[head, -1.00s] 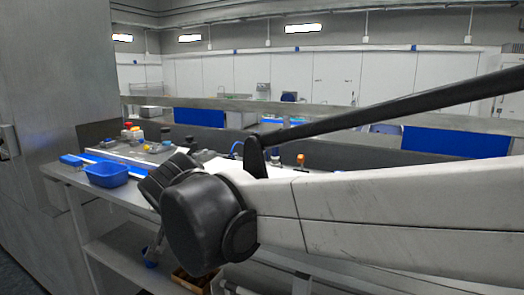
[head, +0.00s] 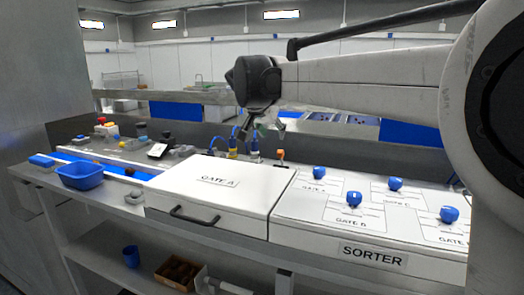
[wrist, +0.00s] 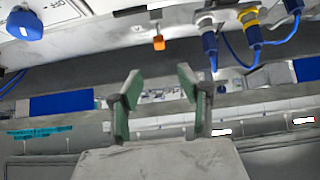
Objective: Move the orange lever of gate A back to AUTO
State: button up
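A small orange piece (head: 280,153) stands behind the sorter housing, just right of the cable connectors. An orange tip on a short stub also shows at the top middle of the wrist view (wrist: 158,43). I cannot tell whether this is gate A's lever, and no AUTO mark is legible. A white lid (head: 205,205) with a dark handle is labelled GATE A. My gripper (head: 250,130) hangs above the back edge near the connectors. In the wrist view my gripper (wrist: 160,85) is open and empty, its fingers apart from the orange tip.
The SORTER panel (head: 300,228) carries several blue knobs (head: 396,184). Blue and yellow connectors with cables (head: 232,145) stand near my gripper. A blue tray (head: 80,176) and a red-topped button box (head: 106,128) are at left. The GATE A lid's top is clear.

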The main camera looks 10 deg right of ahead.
aim_at(280, 150)
jog(key=p+x, duration=0.1)
jog(key=x, duration=1.3)
jog(key=shift+d+p, duration=0.1)
jog(key=shift+p, duration=0.25)
jog(key=shift+s, duration=0.1)
jog(key=shift+c, duration=0.4)
grip_shut()
